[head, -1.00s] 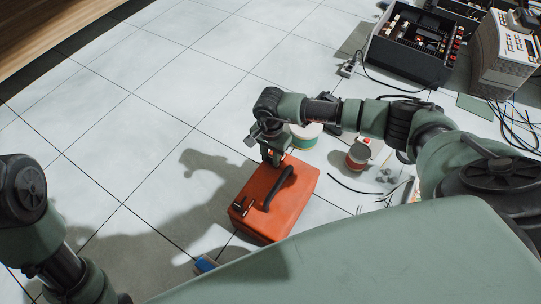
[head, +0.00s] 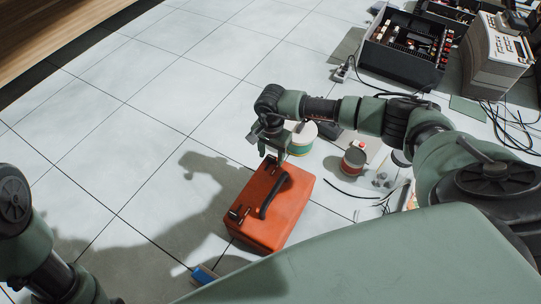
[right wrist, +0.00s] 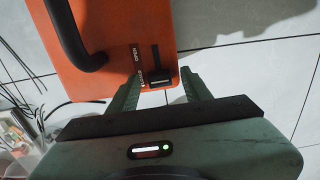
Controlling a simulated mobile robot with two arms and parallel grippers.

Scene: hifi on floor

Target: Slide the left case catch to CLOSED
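An orange case (head: 282,222) with a black handle (head: 275,195) lies on the tiled floor. In the right wrist view the case (right wrist: 100,75) shows a dark slot with a black sliding catch (right wrist: 159,77) at its end near the case edge. The word OPEN is printed beside the slot's far part; a second label beside the block is too small to read surely. My right gripper (head: 273,152) is over the far end of the case. Its fingers (right wrist: 160,90) are apart, one either side of the catch, with visible gaps. My left gripper is out of view.
Another catch fitting (head: 238,213) is at the case's near left end. A green-and-white spool (head: 301,138) and a red spool (head: 354,160) stand right of the case. A blue object (head: 203,274) lies in front. Electronics (head: 405,45) and cables are at the back right. The left floor is clear.

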